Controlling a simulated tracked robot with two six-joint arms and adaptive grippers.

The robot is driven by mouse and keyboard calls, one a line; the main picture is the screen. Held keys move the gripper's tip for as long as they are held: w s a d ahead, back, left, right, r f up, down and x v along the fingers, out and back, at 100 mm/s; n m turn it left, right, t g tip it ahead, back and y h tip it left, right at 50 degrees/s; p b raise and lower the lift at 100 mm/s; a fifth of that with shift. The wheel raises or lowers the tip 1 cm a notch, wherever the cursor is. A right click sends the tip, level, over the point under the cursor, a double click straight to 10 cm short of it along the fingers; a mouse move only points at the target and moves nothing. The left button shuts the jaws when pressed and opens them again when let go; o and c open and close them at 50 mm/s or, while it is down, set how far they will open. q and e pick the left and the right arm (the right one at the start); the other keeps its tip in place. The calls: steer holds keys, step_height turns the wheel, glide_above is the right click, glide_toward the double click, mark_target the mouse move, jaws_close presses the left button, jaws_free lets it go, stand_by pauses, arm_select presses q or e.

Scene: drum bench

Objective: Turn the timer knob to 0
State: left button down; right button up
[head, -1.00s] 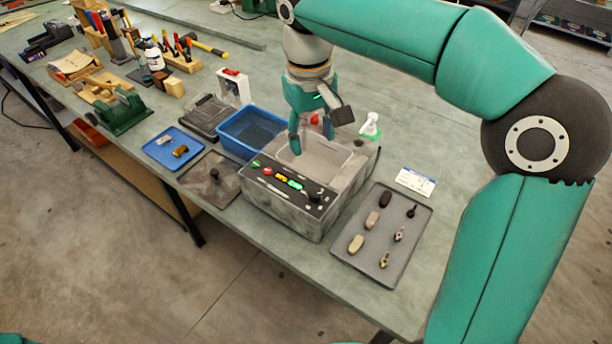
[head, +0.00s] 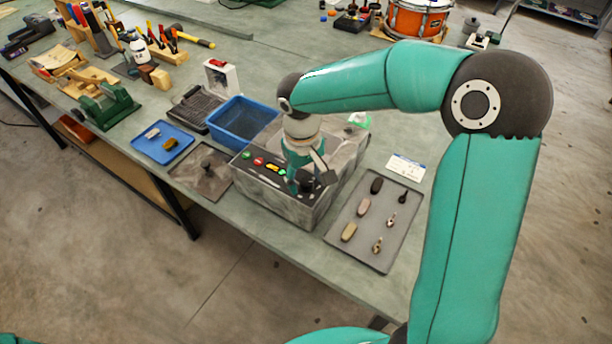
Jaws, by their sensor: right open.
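The grey machine (head: 278,203) stands at the bench's front edge, with a dark control panel (head: 255,172) along its front top edge. The panel carries red, yellow and green buttons (head: 272,168) in a row. My right gripper (head: 309,182) is open and points down over the panel's right end, where the dark timer knob sits. The gripper mostly covers the knob, so I cannot see its pointer or scale, nor tell whether the fingers touch it. My left gripper is out of view.
A grey tray (head: 346,250) with several small parts lies close to the right of the machine. A blue bin (head: 238,135) stands behind left, with a blue tray (head: 150,150) further left. A white card (head: 405,168) lies to the right.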

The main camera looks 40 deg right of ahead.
steer(key=shift+f, duration=0.2)
steer(key=shift+d, duration=0.1)
jaws_close()
steer(key=shift+n, duration=0.3)
steer(key=n, duration=0.5)
steer(key=shift+b, duration=0.35)
steer(key=n, duration=0.5)
steer(key=shift+r+n+t, duration=0.1)
steer(key=shift+n+t, duration=0.2)
steer(key=shift+n, duration=0.1)
